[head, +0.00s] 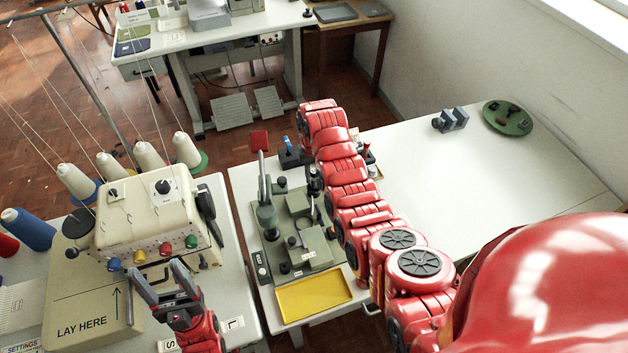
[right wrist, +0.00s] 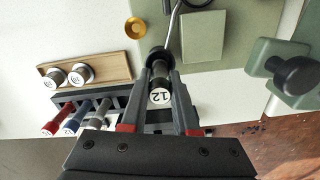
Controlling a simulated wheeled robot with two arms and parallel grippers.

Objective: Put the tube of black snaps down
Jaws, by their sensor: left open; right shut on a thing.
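My right gripper (right wrist: 163,88) is shut on a tube with a dark upper end and a white cap marked 12, the tube of black snaps (right wrist: 160,97). A dark rack (right wrist: 125,98) lies below and beside the fingers. It holds a red tube (right wrist: 57,120), a blue tube (right wrist: 78,116) and a grey tube (right wrist: 100,113). I cannot tell whether the held tube touches the rack. In the head view my right arm hides the right gripper and the held tube. My left gripper (head: 160,279) is open and empty in front of the cream sewing machine.
A wooden block (right wrist: 118,66) with two round-topped pieces sits beside the rack. The green snap press (head: 290,215) and a yellow tray (head: 314,296) stand left of my right arm. The white table (head: 440,175) is mostly clear, with a green dish (head: 508,112) at the back right.

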